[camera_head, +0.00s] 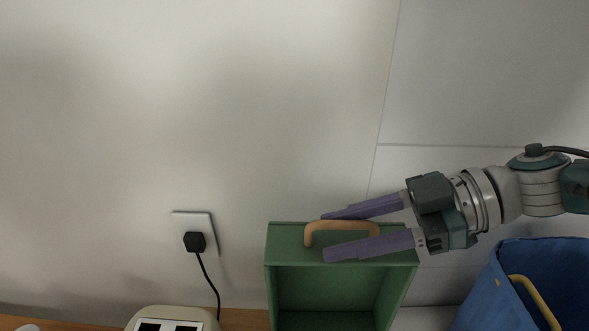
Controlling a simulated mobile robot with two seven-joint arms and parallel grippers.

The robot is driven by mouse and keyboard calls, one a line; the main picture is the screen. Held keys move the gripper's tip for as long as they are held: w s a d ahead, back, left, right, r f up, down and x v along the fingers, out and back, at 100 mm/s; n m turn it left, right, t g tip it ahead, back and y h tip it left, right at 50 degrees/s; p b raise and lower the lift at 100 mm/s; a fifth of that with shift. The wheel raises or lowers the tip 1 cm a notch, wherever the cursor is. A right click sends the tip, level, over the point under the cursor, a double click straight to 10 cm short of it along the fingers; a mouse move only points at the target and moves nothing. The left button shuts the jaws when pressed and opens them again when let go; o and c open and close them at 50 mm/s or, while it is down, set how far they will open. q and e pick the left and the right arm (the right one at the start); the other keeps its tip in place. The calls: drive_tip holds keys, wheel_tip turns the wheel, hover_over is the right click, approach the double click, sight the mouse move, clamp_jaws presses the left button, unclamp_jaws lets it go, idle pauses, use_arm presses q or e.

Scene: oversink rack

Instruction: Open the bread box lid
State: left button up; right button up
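The green bread box (288,243) stands at the bottom centre against the wall, its lower part cut off by the picture edge. Its hollow inside (325,290) shows below a green top panel. A tan curved handle (312,231) sits on that panel. My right gripper (327,235) comes in from the right with its two purple fingers spread apart. One finger appears above the handle and the other below it, partly covering it. I cannot tell whether either finger touches the handle. My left gripper is not in view.
A blue bin or bag (480,300) with a tan handle (535,300) stands at the lower right. A toaster-like cream appliance (150,318) is at the bottom left. A black plug and cord hang from a white wall socket (180,220). The wall above is clear.

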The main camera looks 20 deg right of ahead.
sight(409, 253)
drive_tip(key=b+v, duration=0.1)
drive_tip(key=v, duration=0.7)
drive_tip(key=shift+s+d+b, duration=0.1)
drive_tip(key=shift+d+b, duration=0.2)
drive_tip(key=shift+b, duration=0.05)
drive_tip(key=shift+s+d+r, duration=0.15)
drive_tip(key=shift+d+r, duration=0.25)
drive_tip(key=shift+d, duration=0.05)
drive_tip(key=shift+c, duration=0.2)
